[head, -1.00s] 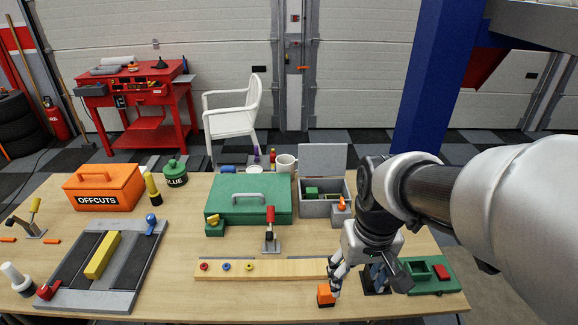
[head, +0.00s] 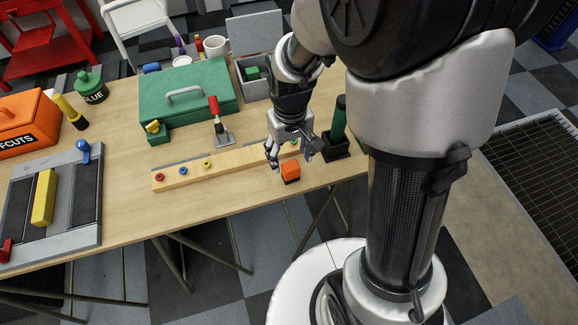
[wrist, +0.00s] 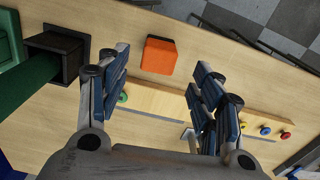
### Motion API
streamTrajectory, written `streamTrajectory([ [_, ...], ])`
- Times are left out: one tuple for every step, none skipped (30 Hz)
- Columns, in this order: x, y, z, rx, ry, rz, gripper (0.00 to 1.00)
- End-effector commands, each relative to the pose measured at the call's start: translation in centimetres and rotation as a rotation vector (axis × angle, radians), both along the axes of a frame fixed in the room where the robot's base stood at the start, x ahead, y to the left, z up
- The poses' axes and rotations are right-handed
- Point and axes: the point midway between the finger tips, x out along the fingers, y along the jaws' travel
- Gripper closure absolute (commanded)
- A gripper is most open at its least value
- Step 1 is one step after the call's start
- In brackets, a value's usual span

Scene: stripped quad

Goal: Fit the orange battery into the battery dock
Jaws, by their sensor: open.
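The orange battery (head: 290,169), a small orange block with a dark base, stands on the table near its front edge. It also shows in the wrist view (wrist: 158,56), just beyond the gap between the fingertips. My gripper (head: 288,152) is open and empty, pointing down just above and behind the battery; I cannot tell the exact height. In the wrist view my gripper's fingers (wrist: 161,68) are spread wide. The battery dock cannot be made out for certain; a green edge (wrist: 9,40) at the wrist view's left may be part of it. My arm hides the table's right end.
A black holder (head: 336,150) with a green cylinder (head: 339,118) stands close right of my gripper. Free tabletop lies left of the battery.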

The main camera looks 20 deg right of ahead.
Motion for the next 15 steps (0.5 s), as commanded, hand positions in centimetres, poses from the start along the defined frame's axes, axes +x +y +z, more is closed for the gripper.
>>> streamTrajectory([
  [0.0, 0.0, -0.3, 0.000, 0.000, 0.000, 0.40],
  [0.0, 0.0, -0.4, 0.000, -0.001, 0.000, 0.40],
  [0.0, 0.0, -0.5, 0.000, 0.000, 0.000, 0.40],
  [0.0, 0.0, -0.7, 0.000, 0.000, 0.000, 0.40],
  [0.1, 0.0, -0.9, 0.000, 0.000, 0.000, 0.40],
  [0.1, -0.1, -1.3, 0.000, 0.001, 0.000, 0.40],
  [0.1, -0.1, -1.7, 0.000, 0.002, 0.000, 0.40],
  [0.2, -0.1, -2.1, 0.000, 0.002, 0.000, 0.40],
  [0.3, -0.1, -2.8, 0.000, 0.001, 0.000, 0.40],
  [0.3, -0.2, -3.3, 0.000, 0.001, 0.000, 0.40],
  [0.4, -0.2, -3.8, 0.000, 0.002, 0.000, 0.40],
  [0.4, -0.2, -4.4, 0.000, 0.003, 0.000, 0.40],
  [0.4, -0.2, -4.8, 0.000, 0.002, 0.000, 0.40],
  [0.4, -0.2, -5.2, 0.000, 0.002, 0.000, 0.40],
  [0.4, -0.2, -5.5, 0.000, 0.002, 0.000, 0.40],
])
